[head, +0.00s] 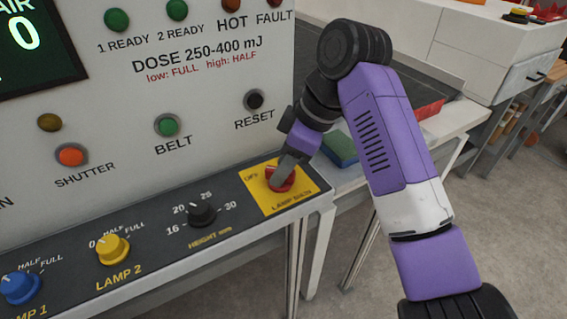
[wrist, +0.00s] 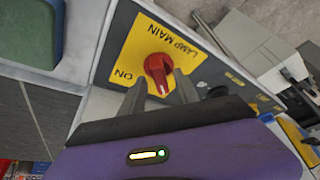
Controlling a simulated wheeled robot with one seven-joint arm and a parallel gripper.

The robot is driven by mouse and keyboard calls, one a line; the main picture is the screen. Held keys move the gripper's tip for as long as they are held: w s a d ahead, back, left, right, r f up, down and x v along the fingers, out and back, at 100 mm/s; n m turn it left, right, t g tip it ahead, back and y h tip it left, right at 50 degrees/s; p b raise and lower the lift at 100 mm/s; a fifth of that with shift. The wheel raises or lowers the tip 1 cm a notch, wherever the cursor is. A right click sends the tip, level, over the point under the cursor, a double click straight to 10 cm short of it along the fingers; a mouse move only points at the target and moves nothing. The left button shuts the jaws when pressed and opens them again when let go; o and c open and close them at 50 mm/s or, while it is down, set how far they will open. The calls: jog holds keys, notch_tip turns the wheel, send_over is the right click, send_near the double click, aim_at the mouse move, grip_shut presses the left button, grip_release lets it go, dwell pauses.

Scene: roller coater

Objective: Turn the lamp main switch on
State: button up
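The lamp main switch is a red rotary knob (head: 281,180) on a yellow plate (head: 300,193) at the right end of the dark control strip. "OFF" shows at the plate's left in the head view. The knob (wrist: 158,69) shows in the wrist view, with "ON" to its left and its narrow grip pointing down toward my gripper. My gripper (wrist: 160,82) is open at the knob, one finger on each side with gaps visible. In the head view my gripper (head: 285,167) hides part of the knob. I cannot tell whether either finger touches it.
The black height knob (head: 202,214), yellow lamp 2 knob (head: 113,249) and blue lamp 1 knob (head: 20,287) lie left along the strip. The upright panel (head: 205,110) with buttons stands close behind. A green-blue block (head: 340,148) lies to the right.

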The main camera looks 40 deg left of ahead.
jog(key=shift+c, duration=0.5)
grip_shut()
jog(key=shift+s+m+p, duration=0.1)
jog(key=shift+m+p, duration=0.2)
jog(key=shift+p, duration=0.25)
jog(key=m+p, duration=0.1)
jog(key=m+t+p, duration=0.1)
jog(key=m+p, duration=0.1)
jog(key=shift+s+r+y+p, duration=0.1)
jog(key=shift+r+y+p, duration=0.15)
jog(key=shift+y+p, duration=0.05)
jog(key=m+t+p, duration=0.2)
jog(key=m+p, duration=0.2)
jog(key=p, duration=0.1)
jog(key=shift+s, duration=0.15)
jog(key=m+p, duration=0.2)
jog(key=m+t+h+p, duration=0.1)
jog(key=m, duration=0.2)
jog(key=shift+a+f+t+p, duration=0.1)
jog(key=shift+a+t+p, duration=0.05)
jog(key=shift+t+p, duration=0.2)
jog(key=m+h, duration=0.1)
jog(key=m, duration=0.1)
jog(key=m+t, duration=0.1)
jog(key=m, duration=0.2)
jog(key=shift+a+f+h, duration=0.1)
jog(key=shift+f+h, duration=0.05)
jog(key=shift+h, duration=0.25)
